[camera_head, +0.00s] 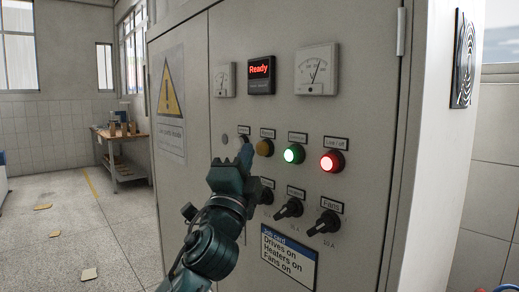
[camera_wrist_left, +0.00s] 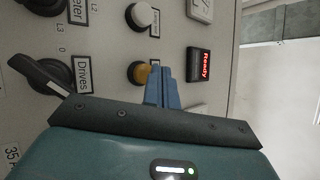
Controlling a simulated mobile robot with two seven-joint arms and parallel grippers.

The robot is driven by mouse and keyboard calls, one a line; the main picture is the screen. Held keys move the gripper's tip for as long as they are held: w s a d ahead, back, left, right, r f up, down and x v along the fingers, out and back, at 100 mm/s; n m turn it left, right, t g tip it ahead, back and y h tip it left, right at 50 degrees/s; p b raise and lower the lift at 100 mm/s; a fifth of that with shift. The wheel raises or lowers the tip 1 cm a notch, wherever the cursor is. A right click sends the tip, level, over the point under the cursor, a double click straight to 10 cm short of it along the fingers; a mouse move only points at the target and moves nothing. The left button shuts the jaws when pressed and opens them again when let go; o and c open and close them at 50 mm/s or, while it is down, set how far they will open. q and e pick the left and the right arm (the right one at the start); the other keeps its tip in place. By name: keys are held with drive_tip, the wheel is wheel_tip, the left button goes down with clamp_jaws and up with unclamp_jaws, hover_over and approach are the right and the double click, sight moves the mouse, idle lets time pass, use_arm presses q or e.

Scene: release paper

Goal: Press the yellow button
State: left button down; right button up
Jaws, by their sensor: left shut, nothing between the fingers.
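The yellow button (camera_head: 265,147) is a round knob in the upper row of controls on the grey cabinet front, below the "Ready" display. Whether the fingertips touch the panel or the button cannot be told. My right gripper is not in view.
A green lit button (camera_head: 294,154) and a red lit button (camera_head: 332,162) sit to the right. Rotary knobs (camera_head: 328,222) line the row below, above a job card (camera_head: 288,258). A white button (camera_wrist_left: 142,15) is near the yellow one. A workbench (camera_head: 123,150) stands behind at left.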

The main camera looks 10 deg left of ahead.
use_arm(q)
drive_tip(key=s+a, duration=0.1)
drive_tip(key=s, duration=0.1)
drive_tip(key=s+a+p, duration=0.1)
drive_tip(key=s+a, duration=0.1)
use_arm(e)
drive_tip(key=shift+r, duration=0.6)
